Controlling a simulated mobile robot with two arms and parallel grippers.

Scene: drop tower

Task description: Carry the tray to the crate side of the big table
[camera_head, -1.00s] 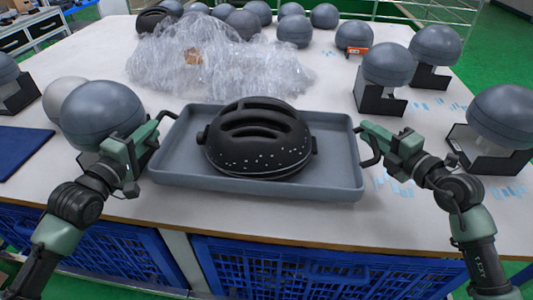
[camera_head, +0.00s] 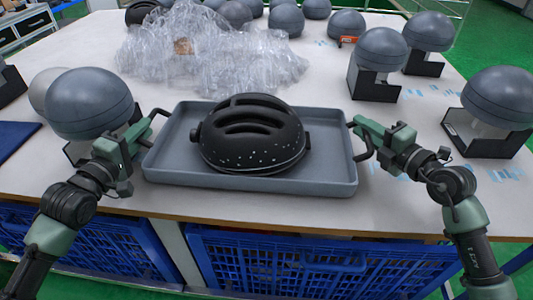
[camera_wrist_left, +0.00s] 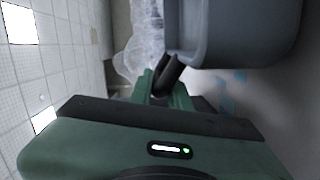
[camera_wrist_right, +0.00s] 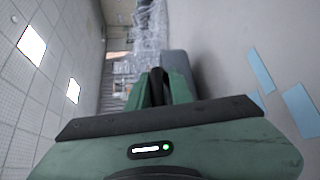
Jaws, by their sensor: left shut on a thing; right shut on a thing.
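The grey tray (camera_head: 250,186) is at the front of the big white table (camera_head: 400,195), with a black speckled domed object (camera_head: 252,140) on it. My left gripper (camera_head: 154,122) is shut on the tray's left handle; the dark handle (camera_wrist_left: 168,75) and tray wall show in the left wrist view. My right gripper (camera_head: 360,130) is shut on the right handle, also between the fingers in the right wrist view (camera_wrist_right: 157,85). The tray looks about level. I cannot tell whether its underside clears the table.
Blue crates (camera_head: 290,265) stand under the front edge. A grey dome (camera_head: 88,103) on a stand is close beside my left gripper; another (camera_head: 500,98) stands at the right. Clear plastic wrap (camera_head: 210,55) lies behind the tray. More domes stand along the back.

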